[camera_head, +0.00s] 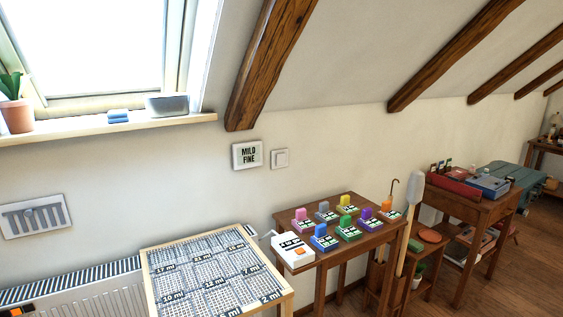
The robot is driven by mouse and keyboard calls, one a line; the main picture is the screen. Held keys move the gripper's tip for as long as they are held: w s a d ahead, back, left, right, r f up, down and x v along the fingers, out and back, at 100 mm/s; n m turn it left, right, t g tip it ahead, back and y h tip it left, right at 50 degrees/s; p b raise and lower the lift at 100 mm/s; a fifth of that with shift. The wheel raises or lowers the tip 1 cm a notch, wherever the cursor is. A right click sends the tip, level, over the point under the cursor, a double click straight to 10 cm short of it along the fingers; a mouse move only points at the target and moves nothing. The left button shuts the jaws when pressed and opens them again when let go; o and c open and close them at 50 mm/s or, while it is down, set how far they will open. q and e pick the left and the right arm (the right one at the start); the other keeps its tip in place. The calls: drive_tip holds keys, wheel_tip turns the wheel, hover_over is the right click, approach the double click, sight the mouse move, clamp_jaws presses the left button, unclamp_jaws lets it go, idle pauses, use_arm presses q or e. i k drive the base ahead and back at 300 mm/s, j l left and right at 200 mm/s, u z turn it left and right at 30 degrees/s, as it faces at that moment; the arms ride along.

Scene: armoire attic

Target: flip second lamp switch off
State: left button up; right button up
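A white square wall switch (280,158) sits on the wall beside a small sign reading MILD FINE (247,154). It is too small to tell which way it is set. I cannot tell whether it is the second lamp switch, and I see no lamp clearly. Neither of my grippers is in view.
A wooden table (386,238) holds several coloured blocks and a white box (292,252). A grid-topped table (287,292) stands in front of a radiator (110,294). A long-handled paddle (409,228) leans by a shelf. A desk (478,212) with boxes stands farther right.

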sight(280, 157)
drive_tip(key=i+l+z, duration=0.2)
drive_tip(key=i+l, duration=0.15)
drive_tip(key=i+l+z, duration=0.25)
drive_tip(key=i, duration=0.2)
drive_tip(key=i+l+z, duration=0.2)
drive_tip(key=i, duration=0.2)
